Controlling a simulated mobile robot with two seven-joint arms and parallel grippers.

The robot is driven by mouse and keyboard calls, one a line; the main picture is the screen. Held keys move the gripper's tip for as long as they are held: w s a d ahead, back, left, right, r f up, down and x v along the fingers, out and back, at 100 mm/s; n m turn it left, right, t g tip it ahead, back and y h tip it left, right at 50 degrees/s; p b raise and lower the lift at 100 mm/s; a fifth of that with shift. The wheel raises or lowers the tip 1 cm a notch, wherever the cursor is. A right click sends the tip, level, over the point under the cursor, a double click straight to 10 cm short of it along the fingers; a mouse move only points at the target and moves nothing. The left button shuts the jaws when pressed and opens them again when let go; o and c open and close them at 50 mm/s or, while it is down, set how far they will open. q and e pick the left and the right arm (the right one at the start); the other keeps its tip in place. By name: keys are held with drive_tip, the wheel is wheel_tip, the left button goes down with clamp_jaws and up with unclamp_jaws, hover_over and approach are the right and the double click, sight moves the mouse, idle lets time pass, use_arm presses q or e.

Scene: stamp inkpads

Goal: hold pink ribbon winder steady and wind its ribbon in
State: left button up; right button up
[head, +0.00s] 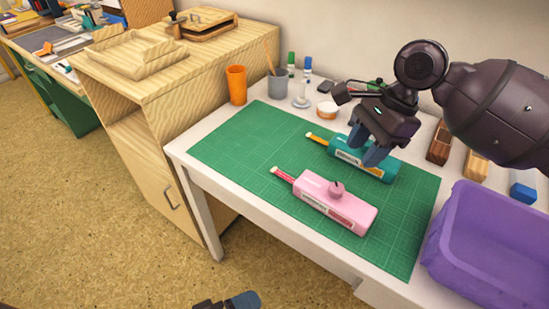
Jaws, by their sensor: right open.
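The pink ribbon winder (349,208) lies on the green cutting mat (236,139), with a round pink knob (336,188) on top. Its red ribbon (283,174) sticks out at the left end with a pale tip. A teal winder (380,172) lies behind it with an orange ribbon (319,139) sticking out left. My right gripper (368,155) is open above the teal winder, its fingers hiding part of that winder's top. It is apart from the pink winder. Only a small part of my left gripper (246,300) shows at the bottom edge, away from the table.
A purple bin (446,252) stands at the table's right. An orange cup (236,85), a grey cup (277,86) and markers stand along the back. Wooden blocks (438,144) and a blue block (522,193) are at the right. The mat's left part is clear.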

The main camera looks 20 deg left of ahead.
use_arm(q)
drive_tip(key=d+r+n+h, duration=0.4)
drive_tip(key=d+n, duration=0.1)
drive_tip(key=n, duration=0.1)
wheel_tip(320, 180, up, 13)
drive_tip(key=m+g, duration=0.7)
drive_tip(key=g, duration=1)
hover_over(301, 176)
drive_tip(key=s+a, duration=0.1)
drive_tip(key=s, duration=0.3)
drive_tip(key=w+a+f+n, duration=0.1)
drive_tip(key=w+a, duration=0.1)
drive_tip(key=w+a+f+n, duration=0.1)
drive_tip(key=w+a+n, duration=0.1)
drive_tip(key=w+a+f+n+t, duration=0.1)
drive_tip(key=w+a+n, duration=0.1)
drive_tip(key=w, duration=0.1)
drive_tip(key=shift+f, duration=0.4)
drive_tip(key=x, duration=1)
drive_tip(key=shift+s+d+f, duration=0.1)
drive_tip(key=shift+d+f, duration=0.15)
drive_tip(key=shift+f, duration=0.15)
